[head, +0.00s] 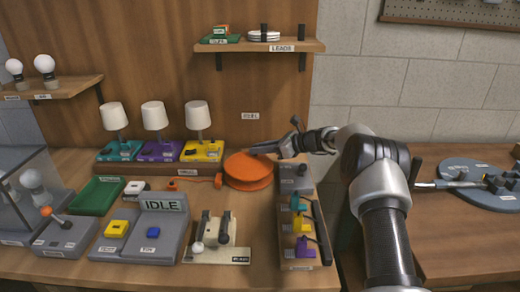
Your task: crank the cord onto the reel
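The orange reel (247,174) is a round disc lying near the back of the table, right of the yellow lamp base. An orange cord (192,179) runs from its left side along the table past the lamp bases, with an orange end piece near the reel. My gripper (258,150) reaches in from the right, low over the reel's upper right side. Its dark fingers hide part of the reel's top. I cannot make out a crank handle, or whether the fingers touch or grip anything.
Three lamps (154,117) stand on a wooden riser at the back left. A LEADS shelf (277,47) hangs above.

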